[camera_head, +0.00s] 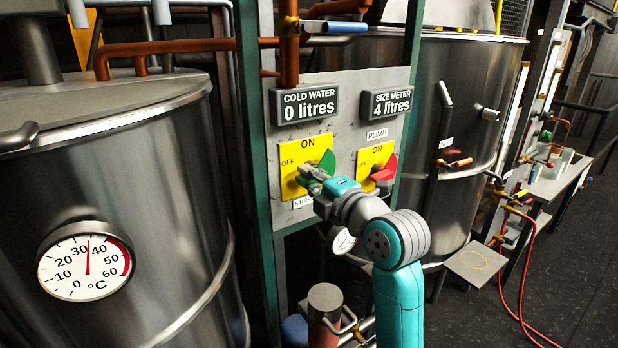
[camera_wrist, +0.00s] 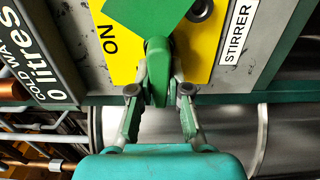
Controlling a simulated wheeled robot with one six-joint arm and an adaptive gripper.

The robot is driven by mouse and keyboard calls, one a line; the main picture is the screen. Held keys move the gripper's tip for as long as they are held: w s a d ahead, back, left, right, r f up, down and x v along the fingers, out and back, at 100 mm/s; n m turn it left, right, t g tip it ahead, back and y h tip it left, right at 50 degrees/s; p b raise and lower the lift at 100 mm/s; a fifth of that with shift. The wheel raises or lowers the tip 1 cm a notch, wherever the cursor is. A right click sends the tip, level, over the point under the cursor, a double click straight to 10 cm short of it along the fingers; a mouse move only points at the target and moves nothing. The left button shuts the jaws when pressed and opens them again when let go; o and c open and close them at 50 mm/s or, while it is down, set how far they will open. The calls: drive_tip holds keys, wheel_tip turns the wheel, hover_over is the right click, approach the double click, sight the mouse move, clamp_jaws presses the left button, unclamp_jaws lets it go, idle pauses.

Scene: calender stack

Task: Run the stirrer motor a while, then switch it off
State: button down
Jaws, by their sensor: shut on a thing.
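The stirrer switch is a green knob (camera_head: 327,160) on a yellow plate (camera_head: 290,180) marked ON at the top and OFF at the left. My gripper (camera_head: 311,176) is at this knob and partly hides it. In the wrist view, the green knob (camera_wrist: 158,70) stands between the two fingers of my gripper (camera_wrist: 158,92), and they are shut on its narrow end. The STIRRER label (camera_wrist: 238,31) shows beside the plate. The stirrer motor itself cannot be made out, and I cannot tell for sure which setting the knob points to.
A red pump knob (camera_head: 385,170) sits close to the right on its own yellow plate. Above are displays reading COLD WATER 0 litres (camera_head: 304,104) and SIZE METER 4 litres (camera_head: 390,101). A steel vat (camera_head: 130,200) with a thermometer (camera_head: 86,262) fills the left.

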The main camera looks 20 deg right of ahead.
drive_tip(key=shift+f, duration=0.1)
drive_tip(key=c, duration=1.1)
unclamp_jaws()
drive_tip(key=v, duration=1.2)
